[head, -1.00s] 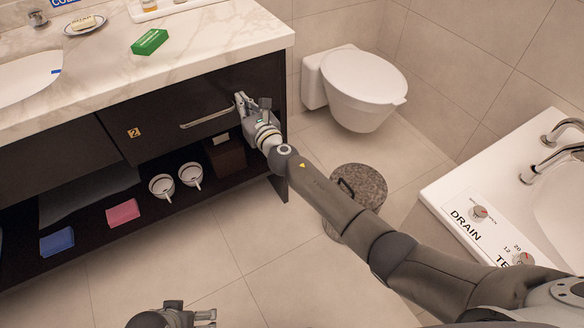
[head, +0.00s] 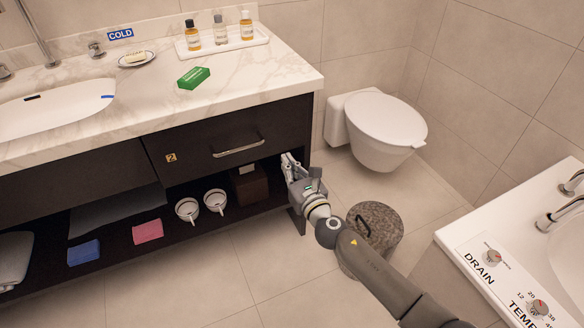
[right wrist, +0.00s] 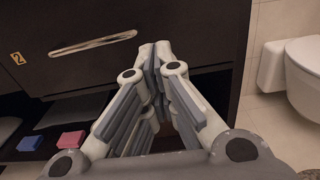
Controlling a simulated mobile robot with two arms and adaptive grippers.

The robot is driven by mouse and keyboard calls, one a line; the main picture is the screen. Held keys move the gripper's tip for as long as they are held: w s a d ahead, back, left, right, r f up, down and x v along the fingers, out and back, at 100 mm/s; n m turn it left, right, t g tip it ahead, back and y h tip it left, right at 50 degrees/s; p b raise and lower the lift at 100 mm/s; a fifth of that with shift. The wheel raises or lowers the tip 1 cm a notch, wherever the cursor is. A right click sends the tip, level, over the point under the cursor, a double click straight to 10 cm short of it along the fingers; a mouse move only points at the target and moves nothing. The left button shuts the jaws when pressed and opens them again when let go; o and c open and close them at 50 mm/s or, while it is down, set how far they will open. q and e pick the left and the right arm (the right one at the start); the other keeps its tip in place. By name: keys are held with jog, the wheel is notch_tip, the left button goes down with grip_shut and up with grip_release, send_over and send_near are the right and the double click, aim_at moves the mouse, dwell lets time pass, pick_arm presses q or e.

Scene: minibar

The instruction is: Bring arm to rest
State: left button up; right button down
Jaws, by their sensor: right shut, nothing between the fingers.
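My right gripper (head: 290,164) is at the right end of the dark vanity, below and to the right of the drawer handle (head: 239,147). It is shut and empty. In the right wrist view its fingertips (right wrist: 155,50) meet in front of the dark vanity front, with the handle (right wrist: 92,44) apart from them at upper left. The drawer (head: 205,150), marked 2, looks shut. My right arm reaches in from the bottom right. My left gripper is not in view now.
A speckled bin (head: 374,228) stands close to my right forearm. A toilet (head: 385,122) is behind it, and a bathtub edge (head: 450,236) is at the right. Two white cups (head: 187,209) stand on the open shelf. The floor at centre is clear.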

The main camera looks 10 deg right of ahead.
jog(key=s+d+f+m+g+h, duration=0.25)
jog(key=s+d+f+m, duration=0.25)
jog(key=s+f+m, duration=0.35)
jog(key=s+d+f+m+g+h, duration=0.2)
jog(key=s+d+f+m+g, duration=0.2)
jog(key=s+f+m, duration=0.45)
jog(key=s+d+f+m+g+h, duration=0.25)
jog(key=s+d+f+m, duration=0.35)
jog(key=f+m, duration=0.45)
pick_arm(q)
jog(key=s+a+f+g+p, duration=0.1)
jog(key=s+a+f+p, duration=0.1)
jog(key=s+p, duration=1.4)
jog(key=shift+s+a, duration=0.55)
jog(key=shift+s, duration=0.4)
pick_arm(e)
jog(key=s+f+m+g, duration=0.2)
jog(key=s+m, duration=0.1)
jog(key=s, duration=0.8)
jog(key=s+d+f+m+g+y, duration=0.1)
jog(key=s+f+m+g, duration=0.1)
jog(key=s, duration=1)
jog(key=s+d+f+m+g, duration=0.1)
jog(key=s+f+m+g, duration=0.2)
jog(key=s, duration=0.8)
jog(key=shift+s+f+m, duration=0.35)
jog(key=shift+f+m, duration=0.15)
jog(key=shift+m, duration=0.35)
